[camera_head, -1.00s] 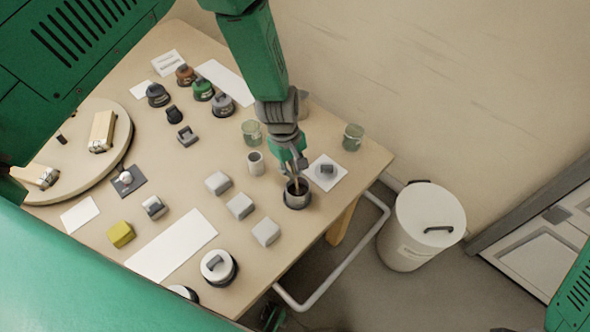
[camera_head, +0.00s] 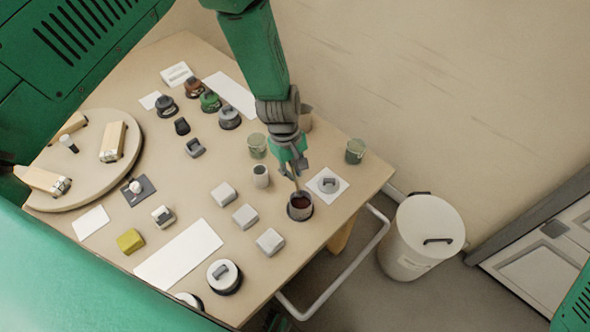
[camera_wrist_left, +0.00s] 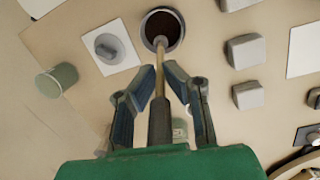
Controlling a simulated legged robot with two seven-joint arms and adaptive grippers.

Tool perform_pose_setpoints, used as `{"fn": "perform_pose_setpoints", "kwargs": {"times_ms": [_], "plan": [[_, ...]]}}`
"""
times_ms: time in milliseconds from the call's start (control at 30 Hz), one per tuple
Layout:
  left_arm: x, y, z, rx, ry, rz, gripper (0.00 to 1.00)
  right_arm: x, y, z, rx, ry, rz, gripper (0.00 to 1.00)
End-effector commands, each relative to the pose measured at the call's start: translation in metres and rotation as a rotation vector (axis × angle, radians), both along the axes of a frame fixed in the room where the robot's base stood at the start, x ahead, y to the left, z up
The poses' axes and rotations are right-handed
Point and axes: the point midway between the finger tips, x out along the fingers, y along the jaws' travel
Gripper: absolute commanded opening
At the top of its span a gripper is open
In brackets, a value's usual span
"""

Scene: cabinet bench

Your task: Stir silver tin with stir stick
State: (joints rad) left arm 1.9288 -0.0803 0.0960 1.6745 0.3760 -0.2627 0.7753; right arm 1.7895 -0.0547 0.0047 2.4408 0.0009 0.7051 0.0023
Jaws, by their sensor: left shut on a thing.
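The silver tin (camera_head: 300,207) stands open near the table's right front edge, with dark brown contents; it also shows at the top of the left wrist view (camera_wrist_left: 162,30). My left gripper (camera_head: 292,168) is above it, pointing down. In the left wrist view my left gripper (camera_wrist_left: 160,85) is shut on the stir stick (camera_wrist_left: 161,62), which has a pale shaft and a dark handle. The stick's far end overlaps the tin's mouth; its depth in the contents cannot be told. My right gripper is not in view.
A grey lid (camera_head: 328,184) lies on a white square right of the tin. A green glass jar (camera_head: 355,151) and a small grey cup (camera_head: 261,176) stand nearby. Several pale blocks (camera_head: 245,216) sit to the left. A white bin (camera_head: 424,237) stands on the floor beyond the table edge.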

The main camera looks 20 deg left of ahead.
Motion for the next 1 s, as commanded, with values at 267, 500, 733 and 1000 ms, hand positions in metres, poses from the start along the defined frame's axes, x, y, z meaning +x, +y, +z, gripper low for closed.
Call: {"fn": "perform_pose_setpoints", "kwargs": {"times_ms": [267, 500, 733, 1000], "plan": [[0.0, 0.0, 0.0, 0.0, 0.0, 0.0, 0.0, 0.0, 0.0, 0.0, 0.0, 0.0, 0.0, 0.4], [0.0, 0.0, 0.001, 0.0, 0.0, 0.0, 0.0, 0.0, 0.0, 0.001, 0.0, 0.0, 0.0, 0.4], [0.0, 0.0, 0.018, 0.0, 0.0, 0.0, 0.0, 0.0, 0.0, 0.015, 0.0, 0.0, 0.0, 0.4], [0.0, 0.0, 0.044, 0.0, -0.001, 0.0, 0.0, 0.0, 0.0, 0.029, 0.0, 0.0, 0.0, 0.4]]}}
